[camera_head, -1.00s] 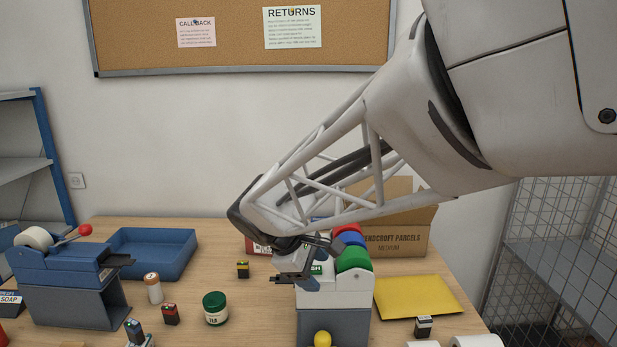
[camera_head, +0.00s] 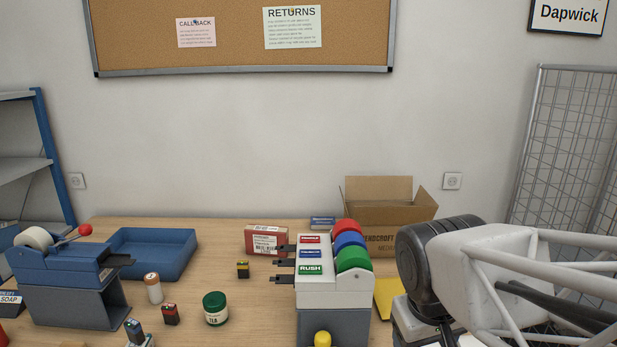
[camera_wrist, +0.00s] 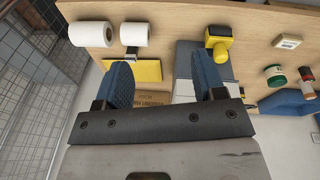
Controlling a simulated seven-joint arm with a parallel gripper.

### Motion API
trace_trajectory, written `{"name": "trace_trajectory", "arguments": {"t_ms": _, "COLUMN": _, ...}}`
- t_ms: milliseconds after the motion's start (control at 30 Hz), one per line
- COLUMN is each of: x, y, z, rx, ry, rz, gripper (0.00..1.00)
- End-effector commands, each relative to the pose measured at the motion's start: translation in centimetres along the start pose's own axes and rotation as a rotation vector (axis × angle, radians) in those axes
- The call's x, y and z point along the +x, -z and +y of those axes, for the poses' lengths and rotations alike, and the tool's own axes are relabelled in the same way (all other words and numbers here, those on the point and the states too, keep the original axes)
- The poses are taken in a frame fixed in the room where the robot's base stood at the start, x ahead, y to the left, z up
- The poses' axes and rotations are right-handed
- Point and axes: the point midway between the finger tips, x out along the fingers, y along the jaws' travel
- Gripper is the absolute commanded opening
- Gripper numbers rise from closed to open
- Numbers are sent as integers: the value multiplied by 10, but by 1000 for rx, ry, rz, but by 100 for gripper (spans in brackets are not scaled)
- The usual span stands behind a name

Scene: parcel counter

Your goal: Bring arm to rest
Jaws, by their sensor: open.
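My arm shows at the right edge of the head view, its wrist low over the right part of the counter (camera_head: 220,255). My gripper (camera_wrist: 164,78) shows in the wrist view, with two blue fingers spread apart and nothing between them held. Beyond the fingers are a yellow envelope (camera_wrist: 146,70) and part of the label dispenser. The fingers are hidden in the head view.
The label dispenser (camera_head: 332,320) with red, blue and green rolls stands left of my wrist. An open cardboard box (camera_head: 380,215) is behind my wrist. A blue tray (camera_head: 152,270), a green-lidded jar (camera_head: 215,308) and batteries stand at left. A wire rack rises at right.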

Motion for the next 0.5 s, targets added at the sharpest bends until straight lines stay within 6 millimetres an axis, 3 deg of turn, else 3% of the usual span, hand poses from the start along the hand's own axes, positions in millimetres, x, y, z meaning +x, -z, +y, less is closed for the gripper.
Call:
{"name": "trace_trajectory", "arguments": {"t_ms": 200, "x": 1, "y": -30, "z": 5, "rx": 162, "ry": 51, "rz": 46, "gripper": 64}}
{"name": "trace_trajectory", "arguments": {"t_ms": 500, "x": 2, "y": -39, "z": 5, "rx": 214, "ry": 69, "rz": 59, "gripper": 64}}
